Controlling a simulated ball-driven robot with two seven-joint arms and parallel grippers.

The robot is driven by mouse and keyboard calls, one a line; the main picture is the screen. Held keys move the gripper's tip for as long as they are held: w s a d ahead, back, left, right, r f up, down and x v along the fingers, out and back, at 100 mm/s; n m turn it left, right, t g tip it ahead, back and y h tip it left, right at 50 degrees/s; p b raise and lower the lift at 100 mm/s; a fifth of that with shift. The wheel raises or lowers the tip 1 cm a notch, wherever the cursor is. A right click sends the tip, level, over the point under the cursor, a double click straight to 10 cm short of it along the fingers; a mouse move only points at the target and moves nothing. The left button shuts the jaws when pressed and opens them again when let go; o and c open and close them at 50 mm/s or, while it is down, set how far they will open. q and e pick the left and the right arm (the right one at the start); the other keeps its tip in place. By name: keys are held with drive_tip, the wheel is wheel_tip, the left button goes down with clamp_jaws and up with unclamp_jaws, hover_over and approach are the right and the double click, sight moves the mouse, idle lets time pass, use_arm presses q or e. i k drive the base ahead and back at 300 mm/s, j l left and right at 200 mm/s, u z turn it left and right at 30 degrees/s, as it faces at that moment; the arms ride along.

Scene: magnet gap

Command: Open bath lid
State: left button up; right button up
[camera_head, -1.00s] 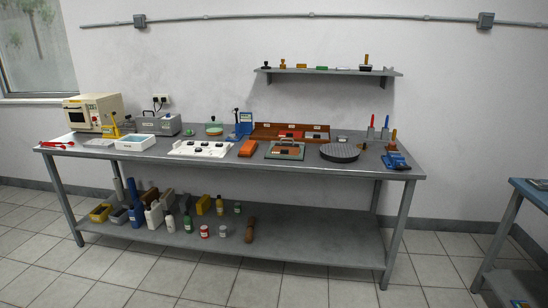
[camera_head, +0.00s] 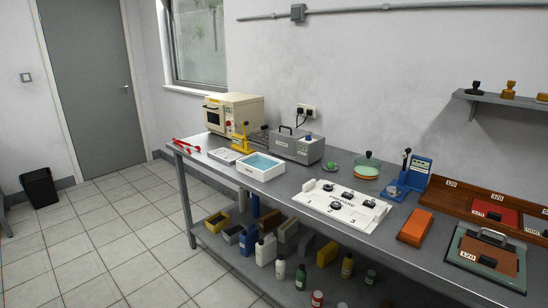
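A grey metal box with a dark handle on its lid (camera_head: 298,144) stands at the back of the bench, in front of the wall socket. It looks like the bath, and its lid appears shut. Its small front label is too small to read. A white open tray with blue liquid (camera_head: 244,173) sits in front of it to the left. Neither of my grippers is in view.
The grey bench (camera_head: 288,192) runs from left of centre to the lower right. A cream oven (camera_head: 236,111), yellow press (camera_head: 241,138), white panel with dark knobs (camera_head: 343,203) and orange block (camera_head: 415,227) stand on it. The tiled floor at left is clear up to a bin (camera_head: 39,187).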

sight(295, 134)
drive_tip(key=i+j+u, duration=0.1)
drive_tip(key=i+u, duration=0.35)
drive_tip(key=i, duration=0.2)
drive_tip(key=i+l+u, duration=0.1)
drive_tip(key=i+u, duration=0.3)
drive_tip(key=i, duration=0.25)
drive_tip(key=i+z, duration=0.4)
drive_tip(key=i+j+z, duration=0.25)
drive_tip(key=z, duration=0.15)
drive_tip(key=i, duration=0.1)
